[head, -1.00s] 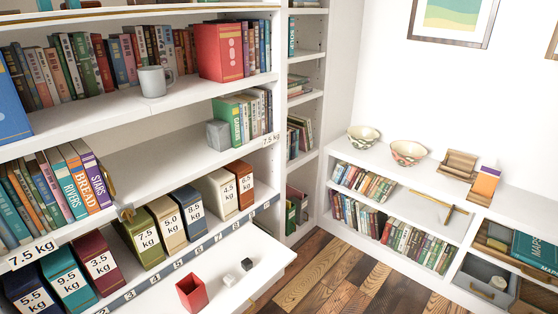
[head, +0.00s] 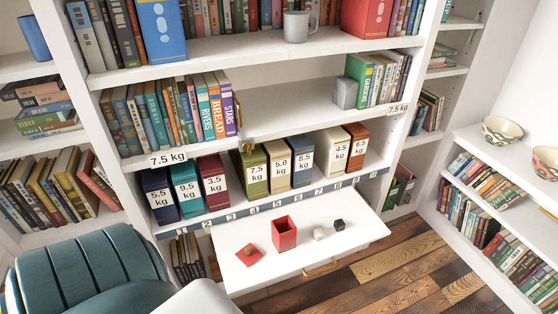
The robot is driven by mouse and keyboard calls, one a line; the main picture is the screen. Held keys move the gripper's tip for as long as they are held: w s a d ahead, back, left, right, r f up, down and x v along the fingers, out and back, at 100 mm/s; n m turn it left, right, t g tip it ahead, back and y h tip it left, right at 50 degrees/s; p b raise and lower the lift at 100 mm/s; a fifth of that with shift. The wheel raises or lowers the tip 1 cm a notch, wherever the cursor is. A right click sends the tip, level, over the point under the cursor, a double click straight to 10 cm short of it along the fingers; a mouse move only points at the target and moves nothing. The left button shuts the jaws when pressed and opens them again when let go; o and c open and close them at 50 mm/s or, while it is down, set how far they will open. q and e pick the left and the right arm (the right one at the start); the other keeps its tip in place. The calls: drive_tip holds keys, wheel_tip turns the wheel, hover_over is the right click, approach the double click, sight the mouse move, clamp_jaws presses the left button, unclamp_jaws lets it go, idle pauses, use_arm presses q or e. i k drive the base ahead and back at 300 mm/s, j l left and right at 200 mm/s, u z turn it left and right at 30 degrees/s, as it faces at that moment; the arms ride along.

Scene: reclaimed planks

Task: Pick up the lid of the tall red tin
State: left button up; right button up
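The tall red tin (head: 285,236) stands upright and open-topped on the white pull-out shelf (head: 345,240). Its inside looks dark, and no lid is on it. A flat red square lid (head: 250,258) with a small knob on top lies on the same shelf, left of the tin and nearer the front edge, apart from it. Neither of my grippers shows in the head view.
Small white (head: 319,233) and black (head: 339,225) cubes lie right of the tin. Weight-labelled boxes, including an olive box (head: 254,172), stand behind on a numbered shelf. A teal chair (head: 90,270) fills the lower left. Wooden floor (head: 420,265) is clear at right.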

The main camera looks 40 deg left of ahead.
sight(249, 253)
drive_tip(key=u, duration=1.35)
